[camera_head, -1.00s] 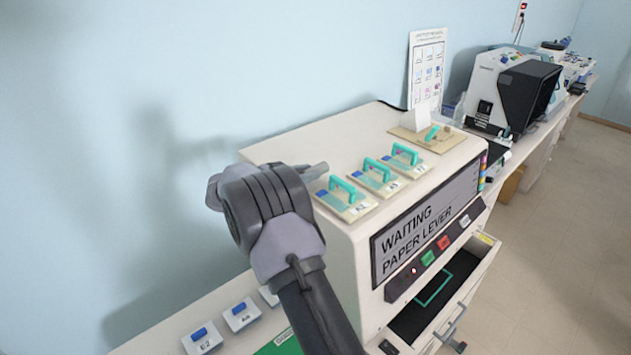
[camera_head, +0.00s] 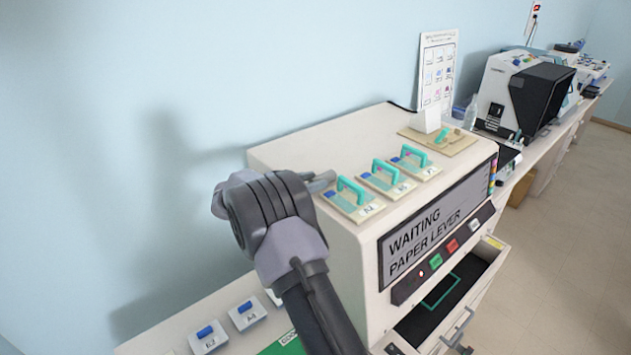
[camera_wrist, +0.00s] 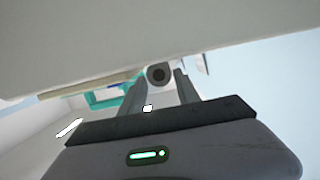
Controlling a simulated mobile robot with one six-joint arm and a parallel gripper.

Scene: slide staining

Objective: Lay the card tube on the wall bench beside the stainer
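My gripper (camera_head: 320,181) is at the left end of the stainer's top, beside the nearest handled plate. It also shows in the wrist view (camera_wrist: 160,84). There, a round grey end with a dark hole, which looks like the card tube (camera_wrist: 158,75), sits between the fingers, and they appear shut on it. The tube's length is hidden, and I cannot tell if it touches the stainer. The stainer (camera_head: 310,150) is a big white box with a "WAITING PAPER LEVER" screen. The wall bench (camera_head: 165,343) shows at the lower left, below my gripper.
Several teal-handled plates (camera_head: 354,200) stand along the stainer's top, with a beige tray (camera_head: 455,144) behind. White blocks with blue tops (camera_head: 208,338) and a green mat (camera_head: 283,345) occupy the bench. An open drawer (camera_head: 450,300) juts from the stainer's front.

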